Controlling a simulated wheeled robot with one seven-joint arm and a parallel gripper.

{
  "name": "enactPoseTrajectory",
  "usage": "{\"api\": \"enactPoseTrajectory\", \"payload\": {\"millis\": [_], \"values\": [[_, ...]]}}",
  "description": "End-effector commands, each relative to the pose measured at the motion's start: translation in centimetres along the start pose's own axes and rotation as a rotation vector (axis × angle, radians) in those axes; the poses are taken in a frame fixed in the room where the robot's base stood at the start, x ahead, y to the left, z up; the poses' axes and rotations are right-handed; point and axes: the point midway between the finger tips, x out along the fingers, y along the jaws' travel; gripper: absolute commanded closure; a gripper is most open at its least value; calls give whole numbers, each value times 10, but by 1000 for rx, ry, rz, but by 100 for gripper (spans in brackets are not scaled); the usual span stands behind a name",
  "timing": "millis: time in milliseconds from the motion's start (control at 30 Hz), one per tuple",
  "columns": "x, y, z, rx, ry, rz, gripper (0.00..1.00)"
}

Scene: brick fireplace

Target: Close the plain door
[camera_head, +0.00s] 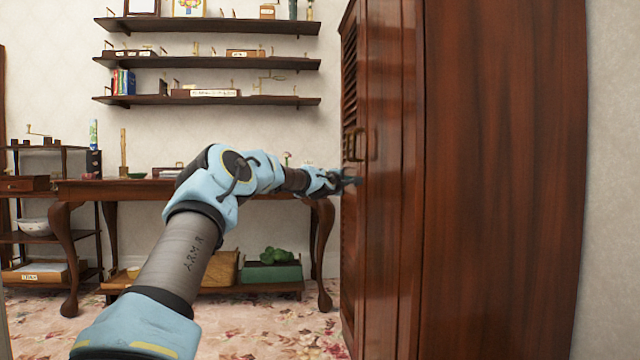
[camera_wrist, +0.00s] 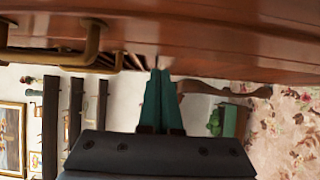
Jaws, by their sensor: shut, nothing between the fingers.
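A tall reddish-brown wooden cabinet (camera_head: 505,180) fills the right of the head view. Its plain door (camera_head: 385,230) is seen at a steep angle, with a handle (camera_head: 370,145) on it. Beyond it is a slatted door (camera_head: 350,70). My gripper (camera_head: 352,181) is at the cabinet front, just below handle height. In the wrist view, my fingers (camera_wrist: 160,78) are together and empty, with their tips at the edge of the brown wood (camera_wrist: 220,45). I cannot tell whether they touch it. The handle shows there at upper left (camera_wrist: 92,45). How far the plain door stands open is unclear.
A wooden table (camera_head: 90,188) stands behind my arm, with a green box (camera_head: 272,272) on its lower shelf. Wall shelves (camera_head: 210,62) hang above. A small rack (camera_head: 30,240) stands at far left. Floral carpet (camera_head: 270,335) is clear in front.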

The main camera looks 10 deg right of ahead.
Motion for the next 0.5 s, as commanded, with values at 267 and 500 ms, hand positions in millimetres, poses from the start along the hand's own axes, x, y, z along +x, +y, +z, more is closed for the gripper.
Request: {"api": "enactPoseTrajectory", "payload": {"millis": [267,500], "values": [[-17,0,-7,0,3,0,100],[-43,0,-14,1,5,-2,100]]}}
